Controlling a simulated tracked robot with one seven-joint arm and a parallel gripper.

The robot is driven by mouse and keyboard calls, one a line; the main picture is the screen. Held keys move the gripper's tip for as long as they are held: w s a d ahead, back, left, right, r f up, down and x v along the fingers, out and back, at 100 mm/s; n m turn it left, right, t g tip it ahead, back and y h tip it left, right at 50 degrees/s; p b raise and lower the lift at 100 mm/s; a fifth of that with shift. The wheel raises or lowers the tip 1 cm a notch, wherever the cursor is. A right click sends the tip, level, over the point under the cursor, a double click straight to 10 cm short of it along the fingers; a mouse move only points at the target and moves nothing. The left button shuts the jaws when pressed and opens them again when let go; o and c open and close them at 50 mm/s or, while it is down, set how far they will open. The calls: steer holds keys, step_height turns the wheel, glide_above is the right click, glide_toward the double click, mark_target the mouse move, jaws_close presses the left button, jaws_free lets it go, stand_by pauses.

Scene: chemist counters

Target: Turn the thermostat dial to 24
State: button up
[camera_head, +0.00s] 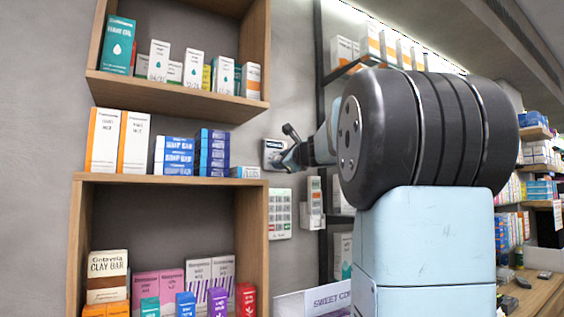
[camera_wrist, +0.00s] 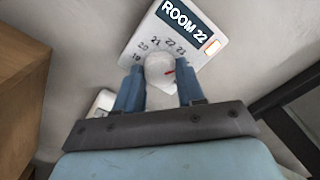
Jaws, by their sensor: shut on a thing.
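The thermostat (camera_wrist: 190,28) is a white wall plate with a dark label reading ROOM 22. In the wrist view, numbers from about 19 to 23 arc above its round white dial (camera_wrist: 158,66). A red mark sits right of the dial's middle and points rightward; which number it matches is hard to tell. My gripper (camera_wrist: 160,84) is shut on the dial, with one blue finger on each side. In the head view, the thermostat (camera_head: 270,147) is on the grey wall right of the shelves, and my gripper (camera_head: 285,160) reaches it from the right, partly covering it.
Wooden shelves (camera_head: 170,181) with medicine boxes stand left of the thermostat. A white keypad-like panel (camera_head: 280,214) and a small white wall unit (camera_head: 313,205) are below it. A dark rack upright (camera_head: 324,120) with boxes stands to the right, partly behind my arm.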

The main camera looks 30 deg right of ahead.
steer(key=shift+w+f+m, duration=0.1)
steer(key=shift+f+m, duration=0.05)
steer(key=shift+m, duration=0.6)
steer(key=shift+f+m, duration=0.15)
steer(key=shift+m, duration=0.6)
steer(key=o, duration=0.9)
steer(key=shift+r, duration=0.1)
steer(key=shift+o, duration=0.7)
steer(key=shift+r, duration=0.1)
steer(key=s, duration=1.3)
steer(key=shift+s+d, duration=0.25)
steer(key=shift+s, duration=0.15)
